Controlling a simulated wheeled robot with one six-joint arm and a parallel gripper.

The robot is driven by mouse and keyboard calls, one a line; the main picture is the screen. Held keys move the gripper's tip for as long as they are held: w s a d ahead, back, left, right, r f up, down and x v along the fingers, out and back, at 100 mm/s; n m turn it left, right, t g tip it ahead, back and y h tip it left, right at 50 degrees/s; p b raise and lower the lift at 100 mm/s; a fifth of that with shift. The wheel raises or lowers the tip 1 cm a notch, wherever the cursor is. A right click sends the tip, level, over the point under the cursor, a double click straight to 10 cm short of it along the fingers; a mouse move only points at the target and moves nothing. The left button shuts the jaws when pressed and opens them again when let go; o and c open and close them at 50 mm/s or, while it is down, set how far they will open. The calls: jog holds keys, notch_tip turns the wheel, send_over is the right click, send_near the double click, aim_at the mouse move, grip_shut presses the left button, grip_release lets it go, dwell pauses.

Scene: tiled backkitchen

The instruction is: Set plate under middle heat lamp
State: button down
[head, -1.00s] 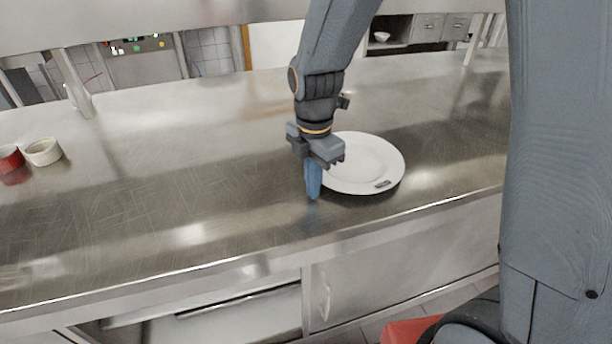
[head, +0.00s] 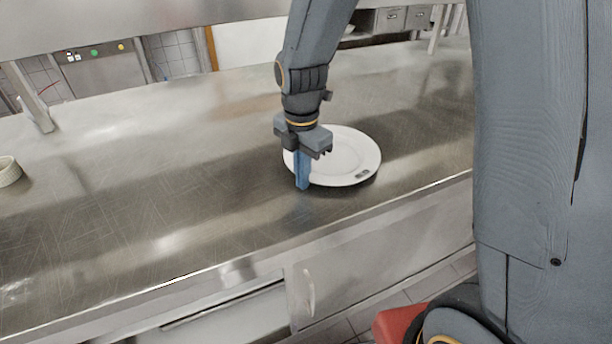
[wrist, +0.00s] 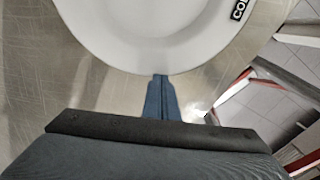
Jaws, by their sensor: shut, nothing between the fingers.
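A white plate (head: 350,158) with a small dark label on its rim lies flat on the steel counter, near its front edge. My gripper (head: 302,186) points down at the plate's left side, with its blue fingers shut and empty. In the wrist view the closed fingertips (wrist: 160,78) reach the plate's rim (wrist: 150,62); I cannot tell whether they touch it. Part of the plate's left rim is hidden behind my gripper in the head view. No heat lamp can be made out.
A cream ramekin (head: 8,171) stands at the far left edge of the view. A steel overshelf (head: 150,22) with a support post (head: 32,98) runs along the back.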

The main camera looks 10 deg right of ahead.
jog(key=shift+w+d, duration=0.75)
jog(key=shift+d, duration=0.25)
jog(key=s+a+p, duration=0.1)
jog(key=s+a, duration=0.1)
jog(key=a, duration=0.1)
jog(key=shift+s+a+r+p, duration=0.15)
jog(key=shift+s+a+p, duration=0.15)
jog(key=shift+p, duration=0.05)
notch_tip(320, 180, up, 10)
jog(key=b, duration=0.2)
jog(key=shift+d, duration=0.2)
jog(key=shift+w, duration=0.1)
jog(key=s+d+f+m, duration=0.3)
jog(key=s+d+m, duration=0.2)
jog(key=m, duration=0.7)
jog(key=s+d+f+m+t, duration=0.1)
jog(key=s+d+f+m, duration=0.3)
jog(key=d+m, duration=0.4)
jog(key=s+m, duration=0.1)
jog(key=m, duration=0.4)
jog(key=shift+s, duration=0.2)
